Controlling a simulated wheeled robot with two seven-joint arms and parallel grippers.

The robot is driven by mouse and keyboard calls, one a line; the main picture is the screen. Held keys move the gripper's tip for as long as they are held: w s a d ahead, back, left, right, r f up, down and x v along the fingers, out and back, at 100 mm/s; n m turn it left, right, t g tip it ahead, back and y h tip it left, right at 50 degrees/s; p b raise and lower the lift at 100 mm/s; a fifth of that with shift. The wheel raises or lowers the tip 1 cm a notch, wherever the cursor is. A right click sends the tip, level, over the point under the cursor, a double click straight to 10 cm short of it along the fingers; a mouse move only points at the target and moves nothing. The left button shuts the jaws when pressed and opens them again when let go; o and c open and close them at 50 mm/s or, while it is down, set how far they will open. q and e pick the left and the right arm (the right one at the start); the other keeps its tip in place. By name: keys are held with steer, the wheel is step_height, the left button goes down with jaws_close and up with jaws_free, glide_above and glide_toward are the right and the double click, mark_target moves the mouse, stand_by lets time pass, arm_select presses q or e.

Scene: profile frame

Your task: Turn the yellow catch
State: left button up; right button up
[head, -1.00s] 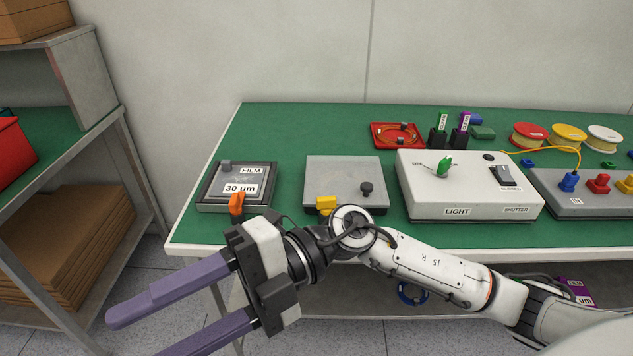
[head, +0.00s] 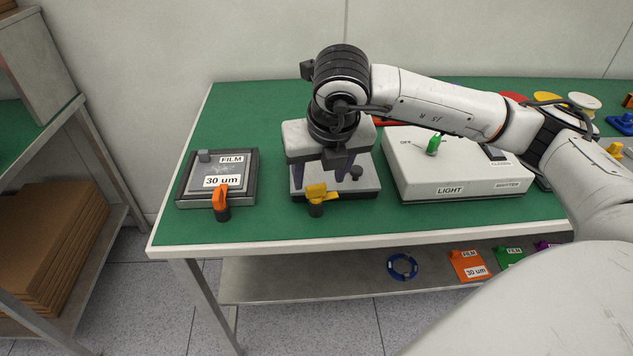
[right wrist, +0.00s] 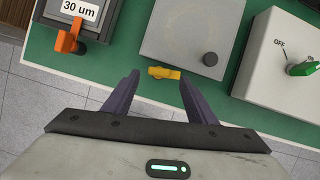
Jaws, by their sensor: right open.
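The yellow catch (head: 317,194) sits on a dark post at the front edge of a grey plate (head: 362,188) on the green bench. In the right wrist view the yellow catch (right wrist: 163,73) lies crosswise, beyond and between my open fingers. My right gripper (right wrist: 158,82) is open and empty, pointing down above the plate. In the head view the right gripper (head: 338,178) hides much of the plate, and its fingers are partly hidden behind its own body. I see no contact between fingers and catch. My left gripper is not in view.
Left of the plate is a dark frame (head: 182,190) labelled FILM 30 um with an orange catch (head: 219,198). Right of it stands a white LIGHT box (head: 455,179) with a green knob (head: 433,144). A lower shelf (head: 300,285) holds a blue ring and film packs.

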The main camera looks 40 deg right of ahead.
mark_target(316, 187)
steer(key=shift+x, duration=2.2)
steer(key=shift+a, duration=0.1)
